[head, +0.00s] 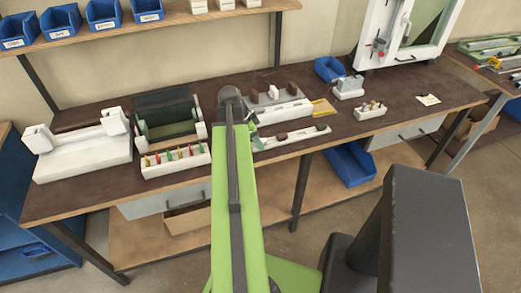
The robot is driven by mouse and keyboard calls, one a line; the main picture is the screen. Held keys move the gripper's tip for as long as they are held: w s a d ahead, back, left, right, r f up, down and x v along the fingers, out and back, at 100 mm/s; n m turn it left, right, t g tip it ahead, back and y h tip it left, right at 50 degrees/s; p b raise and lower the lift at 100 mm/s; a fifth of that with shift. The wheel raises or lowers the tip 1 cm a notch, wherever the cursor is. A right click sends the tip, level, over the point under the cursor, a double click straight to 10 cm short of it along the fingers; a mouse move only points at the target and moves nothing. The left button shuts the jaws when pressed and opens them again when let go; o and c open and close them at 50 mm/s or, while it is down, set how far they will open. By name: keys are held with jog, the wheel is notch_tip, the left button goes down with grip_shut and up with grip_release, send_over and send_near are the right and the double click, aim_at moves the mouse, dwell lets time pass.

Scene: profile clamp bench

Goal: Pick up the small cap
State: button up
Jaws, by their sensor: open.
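I cannot single out the small cap for certain at this size. A small white block (370,112) on the right of the bench carries several tiny dark and tan pieces. A pale strip (300,137) near the front edge has small dark pieces on it. My green arm reaches over the front of the bench. My gripper (254,133) seems to show only in part, just right of the arm's far end, left of the pale strip. It is open, and I see nothing held. The arm hides the bench behind it.
The brown bench (80,190) holds a white fixture (82,155), a dark green cradle (168,118), a rack of coloured pegs (176,162) and a white clamp fixture (283,112) with brown blocks. Blue bins (102,13) line the shelf above.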

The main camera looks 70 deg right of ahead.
jog(key=shift+r, duration=0.1)
grip_shut()
dwell(0.3)
